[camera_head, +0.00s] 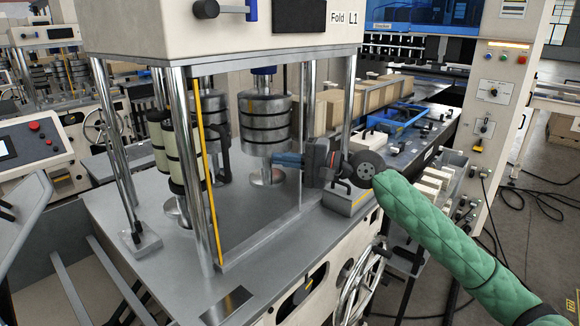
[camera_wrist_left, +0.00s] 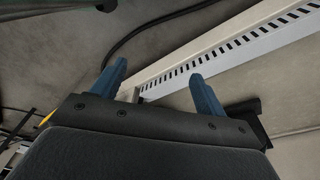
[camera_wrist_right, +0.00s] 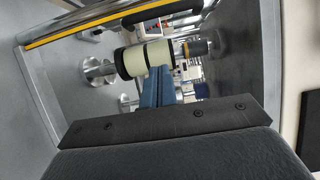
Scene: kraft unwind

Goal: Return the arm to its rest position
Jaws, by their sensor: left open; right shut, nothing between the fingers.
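My right arm, in a green quilted sleeve (camera_head: 440,230), comes in from the right in the head view and reaches to the fold machine. Its gripper (camera_head: 277,159) is at the open side of the machine, beside the steel banded cylinder (camera_head: 265,122). In the right wrist view the blue fingers (camera_wrist_right: 165,72) are together with nothing between them. They overlap a cream roller with black bands (camera_wrist_right: 147,58); I cannot tell whether they touch it. My left gripper (camera_wrist_left: 157,70) is open and empty in the left wrist view, and is out of sight in the head view.
Cream rollers (camera_head: 160,145) stand inside. A handwheel (camera_head: 360,285) sits below my right arm. A slotted pale rail (camera_wrist_left: 240,45) lies beyond my left fingers.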

